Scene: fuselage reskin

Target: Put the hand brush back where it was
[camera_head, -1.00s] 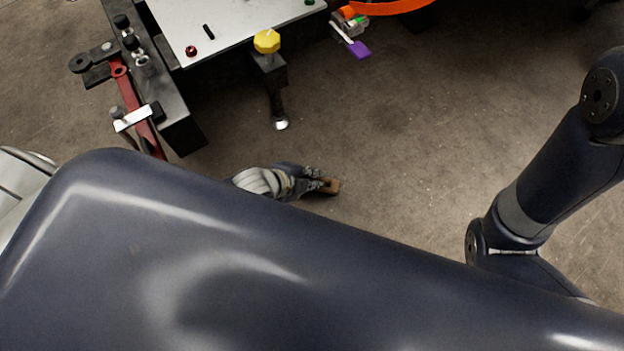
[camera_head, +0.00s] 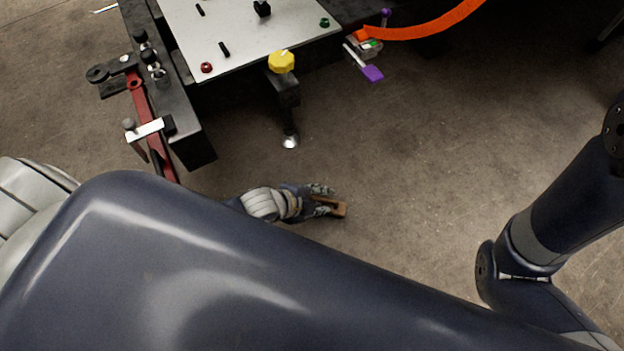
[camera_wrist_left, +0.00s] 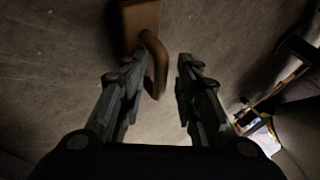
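The hand brush (camera_head: 340,209), brown and wood-like, is beside the fingertips of my left gripper (camera_head: 327,198) in the head view, low over or on the floor. In the left wrist view, the brush's block (camera_wrist_left: 141,27) lies beyond the left finger. Its curved handle (camera_wrist_left: 156,65) reaches into the space between the fingers, close to the left finger. My left gripper (camera_wrist_left: 156,88) is open, with a clear gap to the right finger. Whether the left finger touches the brush I cannot tell. My right gripper is out of view.
A workbench with a pale metal panel (camera_head: 245,30), a yellow knob (camera_head: 281,61) and a red clamp (camera_head: 140,105) stands at the upper left. An orange hose (camera_head: 430,27) and a purple-bladed tool (camera_head: 372,74) are at the top. Bare floor (camera_head: 430,150) lies right of the brush.

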